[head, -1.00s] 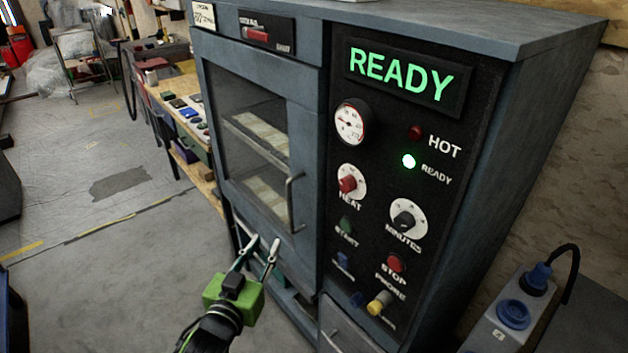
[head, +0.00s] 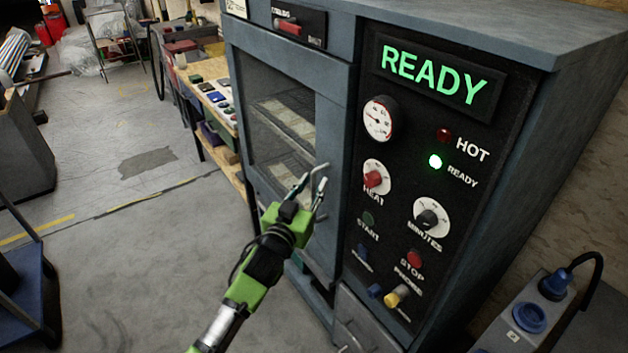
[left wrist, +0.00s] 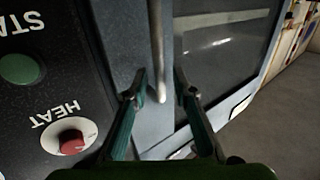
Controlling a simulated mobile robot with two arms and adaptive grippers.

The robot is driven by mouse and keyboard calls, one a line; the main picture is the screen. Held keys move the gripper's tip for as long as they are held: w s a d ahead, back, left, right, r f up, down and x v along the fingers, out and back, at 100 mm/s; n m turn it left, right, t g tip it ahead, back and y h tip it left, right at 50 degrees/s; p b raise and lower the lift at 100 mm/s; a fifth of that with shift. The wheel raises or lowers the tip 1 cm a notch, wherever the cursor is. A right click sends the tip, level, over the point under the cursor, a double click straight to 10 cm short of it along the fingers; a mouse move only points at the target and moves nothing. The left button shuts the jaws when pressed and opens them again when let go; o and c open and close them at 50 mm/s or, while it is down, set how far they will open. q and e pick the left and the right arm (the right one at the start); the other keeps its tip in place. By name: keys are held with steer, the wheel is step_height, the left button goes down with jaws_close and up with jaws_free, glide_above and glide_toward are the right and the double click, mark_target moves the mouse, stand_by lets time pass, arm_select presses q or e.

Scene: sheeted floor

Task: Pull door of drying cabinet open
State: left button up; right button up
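The drying cabinet (head: 545,60) is blue-grey. Its door (head: 330,110), with a dark window, looks shut. The door's metal bar handle (head: 321,172) is partly hidden behind my left gripper (head: 312,187) in the head view. In the left wrist view the handle (left wrist: 157,40) runs down between the two fingertips of the left gripper (left wrist: 160,78), with a gap showing on each side. The fingers are apart and hold nothing. Racks with pale contents show through the window. My right gripper is not in view.
The control panel (head: 400,150) right of the door has knobs and a lit READY sign (head: 433,75). A workbench (head: 190,85) with small items stands behind and left of the cabinet. A power strip (head: 525,315) is at lower right. The floor (head: 130,240) left of the door is clear.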

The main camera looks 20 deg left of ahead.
arm_select(q)
steer(key=shift+w, duration=0.6)
jaws_close()
